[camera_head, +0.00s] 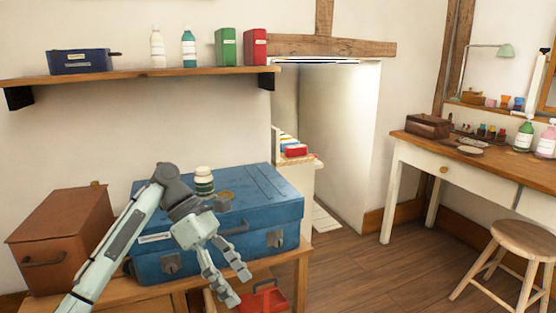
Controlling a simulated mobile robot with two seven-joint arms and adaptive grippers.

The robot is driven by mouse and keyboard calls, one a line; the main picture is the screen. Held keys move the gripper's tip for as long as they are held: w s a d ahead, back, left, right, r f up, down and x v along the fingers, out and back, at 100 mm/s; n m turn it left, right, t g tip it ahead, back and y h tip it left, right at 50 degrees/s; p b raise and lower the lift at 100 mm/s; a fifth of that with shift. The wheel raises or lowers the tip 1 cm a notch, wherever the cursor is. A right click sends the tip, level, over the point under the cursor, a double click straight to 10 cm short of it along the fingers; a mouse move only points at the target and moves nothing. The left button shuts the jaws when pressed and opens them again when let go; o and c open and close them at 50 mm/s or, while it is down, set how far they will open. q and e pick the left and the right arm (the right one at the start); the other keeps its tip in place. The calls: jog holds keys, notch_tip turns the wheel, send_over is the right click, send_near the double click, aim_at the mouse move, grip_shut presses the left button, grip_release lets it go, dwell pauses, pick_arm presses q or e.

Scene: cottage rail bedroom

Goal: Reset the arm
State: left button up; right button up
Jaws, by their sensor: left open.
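My left arm comes in from the lower left and reaches across the front of a blue case (260,205). My left gripper (240,287) hangs at the arm's end, in front of the case, fingers pointing down and to the right. Its fingers are apart and nothing shows between them. My right gripper is not in view.
A jar (204,182) stands on the case. A brown box (62,238) sits left of it on the wooden table (290,262). A red object (264,298) lies below the gripper. A wall shelf (140,75) hangs above. Floor is clear between the table and stool (526,240).

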pick_arm(q)
jog(key=s+a+f+n+h, duration=0.2)
jog(key=a+f+n+h, duration=0.15)
jog(key=a+f, duration=0.45)
jog(key=w+a+f+m+t+y, duration=0.5)
jog(key=w+a+f+m, duration=0.1)
jog(key=w, duration=0.2)
jog(key=w+a+r+m+t+y, duration=0.1)
jog(key=w+a+m+t+y, duration=0.2)
jog(key=w+a+m+y, duration=0.45)
jog(key=w+a+r+m+t+y, duration=0.2)
jog(key=w+a+m+t, duration=0.15)
jog(key=a+m, duration=0.65)
jog(key=s+d+f+n+g, duration=0.15)
jog(key=s+d+f, duration=0.25)
jog(key=s+f, duration=0.75)
jog(key=s+d+f+g+h, duration=0.1)
jog(key=s+d+f, duration=0.2)
jog(key=s, duration=0.6)
jog(key=s+d+f+g, duration=0.1)
jog(key=s+d+f, duration=0.2)
jog(key=s, duration=0.6)
jog(key=s+d+f+g+h, duration=0.1)
jog(key=s+d+f, duration=0.1)
jog(key=s, duration=0.8)
jog(key=shift+d+f+m+h, duration=0.3)
jog(key=shift+d+f+m, duration=0.1)
jog(key=shift+f, duration=0.5)
jog(key=shift+s, duration=0.1)
